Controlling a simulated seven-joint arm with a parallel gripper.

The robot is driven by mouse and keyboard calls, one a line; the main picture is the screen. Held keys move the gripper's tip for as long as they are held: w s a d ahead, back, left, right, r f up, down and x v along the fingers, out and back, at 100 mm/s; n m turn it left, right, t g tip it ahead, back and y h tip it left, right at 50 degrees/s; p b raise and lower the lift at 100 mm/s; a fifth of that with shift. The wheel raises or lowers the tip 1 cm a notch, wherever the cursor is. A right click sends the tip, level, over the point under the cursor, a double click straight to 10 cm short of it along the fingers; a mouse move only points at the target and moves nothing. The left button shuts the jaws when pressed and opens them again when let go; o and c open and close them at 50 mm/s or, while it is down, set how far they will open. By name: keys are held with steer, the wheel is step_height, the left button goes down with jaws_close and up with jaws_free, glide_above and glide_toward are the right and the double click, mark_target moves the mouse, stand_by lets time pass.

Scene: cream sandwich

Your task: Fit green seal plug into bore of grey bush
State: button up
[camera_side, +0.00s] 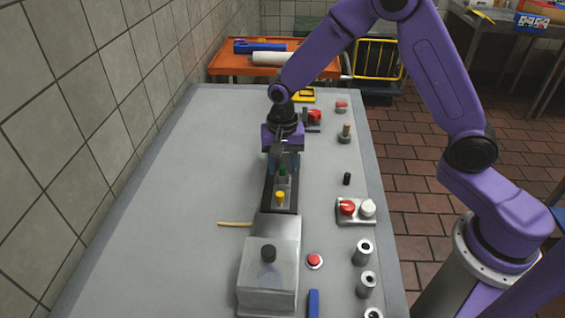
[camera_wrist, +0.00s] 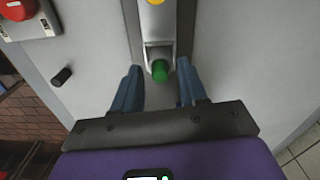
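The green seal plug (camera_side: 283,170) stands in a grey holder in a narrow dark-edged channel, below my gripper (camera_side: 284,162). In the wrist view the green plug (camera_wrist: 160,71) shows between the tips of my two blue fingers, with a gap on each side. My gripper (camera_wrist: 160,67) is open and empty. Three grey hollow bushes stand in a row at the front right of the table: the far one (camera_side: 362,253), the middle one (camera_side: 367,284) and the near one (camera_side: 373,313), which is cut off by the frame edge. I cannot tell which is the task's bush.
A yellow plug (camera_side: 280,197) stands nearer the side camera in the same channel.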

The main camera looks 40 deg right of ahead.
mark_target(283, 167)
step_height(283, 167, up, 12)
steer(key=shift+r, duration=0.2)
stand_by(0.4)
steer(key=s+d+n, duration=0.4)
steer(key=s+n, duration=0.6)
steer(key=s, duration=0.4)
steer(key=s+d+n, duration=0.4)
steer(key=s+n, duration=0.6)
steer(key=s, duration=0.5)
steer(key=shift+s, duration=0.25)
